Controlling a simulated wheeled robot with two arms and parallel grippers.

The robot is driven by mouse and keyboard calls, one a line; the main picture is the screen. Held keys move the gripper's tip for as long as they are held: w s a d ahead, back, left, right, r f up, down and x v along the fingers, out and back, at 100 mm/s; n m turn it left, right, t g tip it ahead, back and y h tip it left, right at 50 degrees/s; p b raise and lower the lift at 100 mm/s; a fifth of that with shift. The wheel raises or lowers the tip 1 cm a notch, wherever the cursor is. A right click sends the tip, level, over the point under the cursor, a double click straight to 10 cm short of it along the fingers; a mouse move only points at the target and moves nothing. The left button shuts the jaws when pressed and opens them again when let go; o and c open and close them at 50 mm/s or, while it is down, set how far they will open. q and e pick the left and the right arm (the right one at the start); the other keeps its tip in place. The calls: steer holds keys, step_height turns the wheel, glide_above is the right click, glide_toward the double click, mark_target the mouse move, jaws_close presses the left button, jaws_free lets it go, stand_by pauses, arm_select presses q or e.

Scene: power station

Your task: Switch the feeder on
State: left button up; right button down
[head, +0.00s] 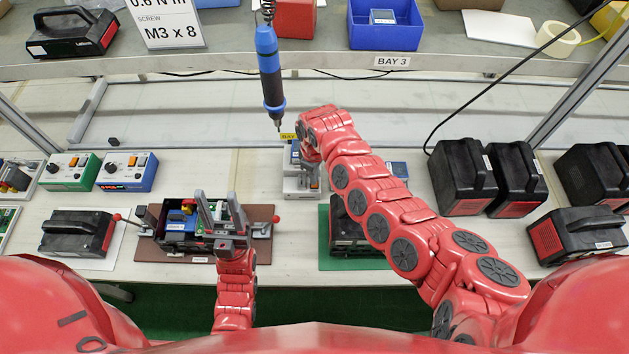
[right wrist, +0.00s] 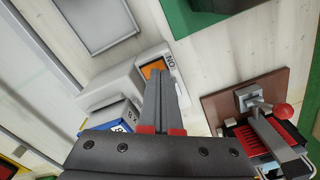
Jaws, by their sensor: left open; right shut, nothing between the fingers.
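The feeder (head: 300,186) is a pale grey unit standing at the back middle of the bench, partly hidden by my right arm. In the right wrist view its pale housing (right wrist: 119,88) carries an orange rocker switch (right wrist: 152,69) beside the letters "ON". My right gripper (right wrist: 160,82) is shut and empty, its tips overlapping the lower part of the switch in the picture. I cannot tell whether they touch it or which way the rocker is tilted. My left gripper (head: 220,207) is open and empty above the maroon mat.
A maroon mat (head: 262,216) holds an opened black device (head: 180,226) with clamps. A blue electric screwdriver (head: 269,68) hangs just above the feeder. Black cases (head: 463,177) stand to the right. Two control boxes (head: 128,171) stand at left. A shelf (head: 330,63) crosses the back.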

steer(key=shift+s+f+b, duration=0.1)
steer(key=shift+f+b, duration=0.45)
steer(key=shift+f, duration=0.35)
steer(key=shift+r, duration=0.1)
steer(key=shift+r+p, duration=0.8)
steer(key=shift+p, duration=0.1)
step_height(320, 180, up, 5)
steer(key=p, duration=0.5)
steer(key=shift+r, duration=0.2)
steer(key=shift+f, duration=0.1)
